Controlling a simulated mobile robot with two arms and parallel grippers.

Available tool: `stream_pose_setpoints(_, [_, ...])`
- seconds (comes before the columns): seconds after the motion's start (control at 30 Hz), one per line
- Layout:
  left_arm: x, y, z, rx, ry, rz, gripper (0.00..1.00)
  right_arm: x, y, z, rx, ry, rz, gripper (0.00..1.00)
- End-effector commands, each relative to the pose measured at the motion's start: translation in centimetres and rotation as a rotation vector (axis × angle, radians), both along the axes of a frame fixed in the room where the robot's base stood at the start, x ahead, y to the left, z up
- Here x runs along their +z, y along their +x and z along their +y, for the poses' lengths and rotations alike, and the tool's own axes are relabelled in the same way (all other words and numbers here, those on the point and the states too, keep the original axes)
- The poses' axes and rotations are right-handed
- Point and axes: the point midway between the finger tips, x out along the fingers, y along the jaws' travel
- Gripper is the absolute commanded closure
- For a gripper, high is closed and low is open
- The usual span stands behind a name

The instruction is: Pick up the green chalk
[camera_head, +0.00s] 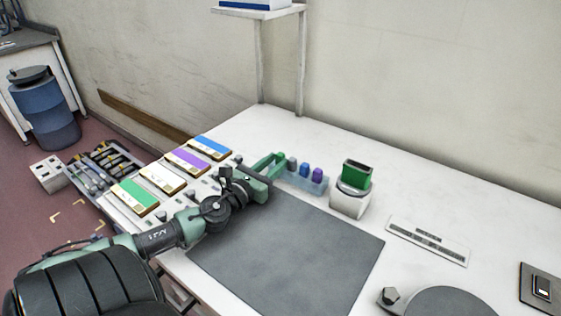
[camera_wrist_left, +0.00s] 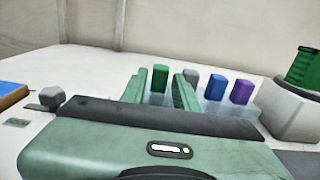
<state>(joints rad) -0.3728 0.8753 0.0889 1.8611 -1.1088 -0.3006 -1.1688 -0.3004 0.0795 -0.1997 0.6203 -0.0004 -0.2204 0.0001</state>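The green chalk (camera_head: 281,157) stands upright at the left end of a row of chalks in a pale blue translucent holder (camera_head: 310,184). My left gripper (camera_head: 270,164) reaches to the holder's left end from the front. In the left wrist view the two green fingers (camera_wrist_left: 161,90) are apart, and the green chalk (camera_wrist_left: 160,78) shows between and beyond their tips, with a gap on both sides. Its lower part is hidden. A grey chalk (camera_head: 292,164), a blue chalk (camera_head: 305,170) and a purple chalk (camera_head: 318,174) stand to its right. My right gripper is not in view.
A white block with a green top (camera_head: 349,203) stands right of the holder. A dark grey mat (camera_head: 290,255) lies in front. Color-striped panels (camera_head: 168,176) lie to the left. A labelled plate (camera_head: 428,240) and a grey disc (camera_head: 455,302) are at right.

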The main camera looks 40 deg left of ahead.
Motion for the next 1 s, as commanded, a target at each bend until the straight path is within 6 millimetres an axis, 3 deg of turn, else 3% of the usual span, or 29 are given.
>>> stream_pose_setpoints(0.1, [0.1, 1.0, 0.1, 0.000, 0.001, -0.002, 0.70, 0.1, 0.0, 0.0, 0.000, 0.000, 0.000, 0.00])
stream_pose_setpoints(0.37, [0.0, 1.2, 0.1, 0.000, 0.001, 0.000, 0.70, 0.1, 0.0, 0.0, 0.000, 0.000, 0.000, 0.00])
stream_pose_setpoints(0.4, [0.0, 1.2, 0.1, 0.000, 0.001, 0.000, 0.73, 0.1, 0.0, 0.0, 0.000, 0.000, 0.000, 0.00])
stream_pose_setpoints(0.5, [0.0, 1.2, 0.1, 0.000, 0.001, 0.000, 1.00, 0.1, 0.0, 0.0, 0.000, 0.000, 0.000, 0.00])
stream_pose_setpoints(0.83, [0.1, 1.2, 0.1, 0.000, 0.001, 0.000, 1.00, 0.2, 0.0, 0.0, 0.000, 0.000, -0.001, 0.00])
stream_pose_setpoints(1.0, [1.2, 1.2, 0.2, 0.000, 0.001, -0.001, 1.00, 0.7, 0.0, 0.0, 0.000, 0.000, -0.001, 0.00])
